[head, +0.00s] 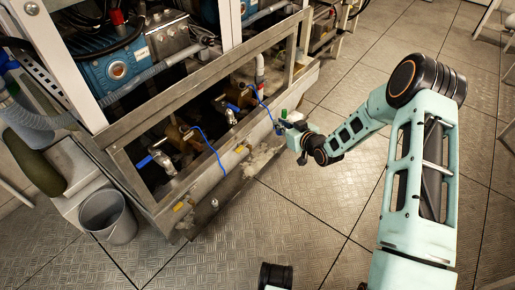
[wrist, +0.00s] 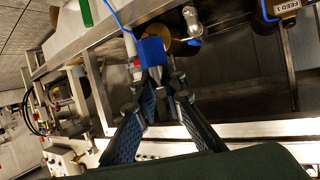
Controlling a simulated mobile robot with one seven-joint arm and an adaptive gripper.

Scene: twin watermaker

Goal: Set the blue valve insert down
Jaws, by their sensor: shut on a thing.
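The blue valve insert (wrist: 152,52) is a small blue block in the wrist view. It sits between the tips of my gripper (wrist: 158,80), which is shut on it. In the head view my gripper (head: 284,130) is at the front rail of the machine frame, near its right end. The insert is too small there to tell apart from the gripper. In the wrist view a brass valve part (wrist: 178,44) with a blue lever lies just behind the insert. I cannot tell whether the insert touches it.
The metal frame (head: 240,160) holds brass valves with blue levers (head: 162,160) and thin blue hoses (head: 212,150). A green piece (head: 284,113) is close to my gripper, on the rail side. A grey bucket (head: 107,214) stands at the left.

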